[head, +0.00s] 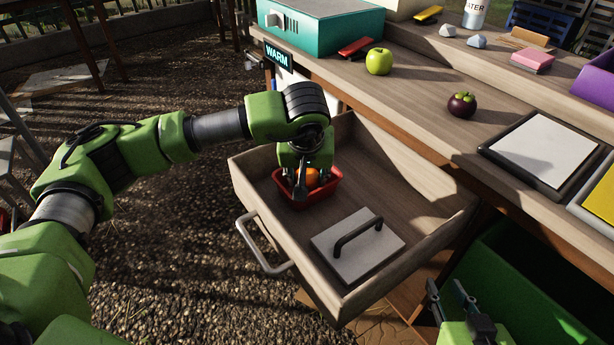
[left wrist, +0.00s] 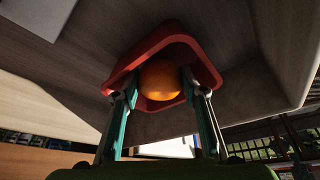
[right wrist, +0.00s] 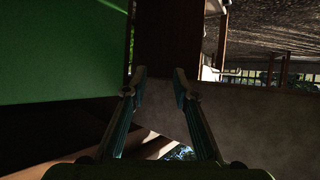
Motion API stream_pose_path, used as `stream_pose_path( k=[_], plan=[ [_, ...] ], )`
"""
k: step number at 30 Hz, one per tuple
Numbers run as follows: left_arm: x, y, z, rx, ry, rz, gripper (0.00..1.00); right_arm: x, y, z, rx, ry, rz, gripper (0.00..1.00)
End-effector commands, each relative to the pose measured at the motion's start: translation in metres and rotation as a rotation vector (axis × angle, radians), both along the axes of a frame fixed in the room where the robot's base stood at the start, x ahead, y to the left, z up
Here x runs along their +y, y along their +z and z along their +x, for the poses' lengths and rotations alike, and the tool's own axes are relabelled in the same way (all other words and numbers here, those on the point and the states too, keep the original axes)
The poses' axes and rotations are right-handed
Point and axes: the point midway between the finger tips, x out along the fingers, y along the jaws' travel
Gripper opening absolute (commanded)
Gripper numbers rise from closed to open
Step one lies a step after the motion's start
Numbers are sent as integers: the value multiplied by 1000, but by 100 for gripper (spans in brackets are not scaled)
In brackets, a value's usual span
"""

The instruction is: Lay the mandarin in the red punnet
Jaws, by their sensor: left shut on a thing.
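The red punnet (head: 322,192) stands in the open wooden drawer, toward its back left. The orange mandarin (head: 312,177) is at the punnet, between the fingers of my left gripper (head: 302,182). In the left wrist view the mandarin (left wrist: 160,80) sits within the outline of the punnet's red rim (left wrist: 205,66), with a finger on each side of it. My left gripper is shut on the mandarin. I cannot tell whether the mandarin touches the punnet's floor. My right gripper (head: 452,292) is open and empty, low beside the green crate; its parted fingers show in the right wrist view (right wrist: 160,90).
The drawer (head: 400,282) also holds a pale lid with a dark handle (head: 358,246). On the counter above are a green apple (head: 379,61), a mangosteen (head: 462,105) and a white pad in a dark frame (head: 545,148). A green crate (head: 520,290) stands below the counter.

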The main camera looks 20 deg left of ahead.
Motion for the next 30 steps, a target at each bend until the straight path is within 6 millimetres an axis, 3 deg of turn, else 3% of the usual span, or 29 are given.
stream_pose_path(
  k=[30],
  plan=[
    [0, -2, 0, -1, 0, 0, 13, 3, 9, 6, -49, 4, 12, 26]
  ],
)
